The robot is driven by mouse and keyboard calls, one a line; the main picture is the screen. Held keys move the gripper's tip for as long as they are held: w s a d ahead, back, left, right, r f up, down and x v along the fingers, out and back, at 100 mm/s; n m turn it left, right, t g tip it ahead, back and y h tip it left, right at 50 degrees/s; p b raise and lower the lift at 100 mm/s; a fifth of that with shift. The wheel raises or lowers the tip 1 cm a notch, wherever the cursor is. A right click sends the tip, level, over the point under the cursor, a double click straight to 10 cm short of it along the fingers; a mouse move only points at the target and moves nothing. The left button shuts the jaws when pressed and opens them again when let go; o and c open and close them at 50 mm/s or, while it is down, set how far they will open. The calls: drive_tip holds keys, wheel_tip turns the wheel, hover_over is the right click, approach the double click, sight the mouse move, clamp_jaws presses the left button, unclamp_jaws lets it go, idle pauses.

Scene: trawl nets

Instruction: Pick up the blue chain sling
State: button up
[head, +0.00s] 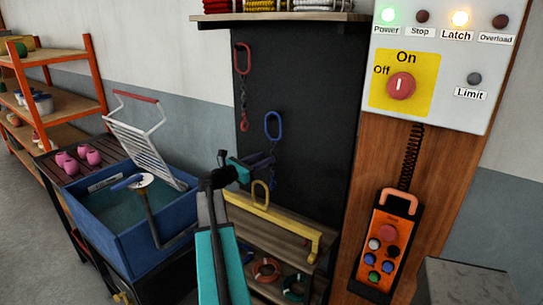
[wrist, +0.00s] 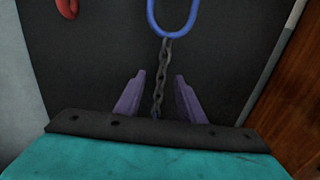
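The blue chain sling (head: 273,125) hangs on the dark back panel, its oval blue ring at the top and a chain below. In the wrist view its blue ring (wrist: 173,14) is at the top edge and its dark chain runs down between my fingers. My gripper (wrist: 155,95) is open, with one purple finger on each side of the chain and gaps showing. In the head view my gripper (head: 268,160) is at the chain below the ring and hides part of it. The chain's lower end is mostly hidden in the wrist view.
A red chain sling (head: 242,60) hangs to the upper left. A yellow lifting beam (head: 275,222) lies below my gripper. A blue basin (head: 130,210) stands left. A control box (head: 432,60) and an orange pendant (head: 387,245) are on the wooden board at right.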

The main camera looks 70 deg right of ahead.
idle(0.3)
drive_tip(key=p, duration=0.2)
hover_over(273, 173)
drive_tip(key=shift+w+d+r, duration=0.1)
drive_tip(key=shift+w+d, duration=0.1)
drive_tip(key=shift+d, duration=0.25)
idle(0.3)
clamp_jaws()
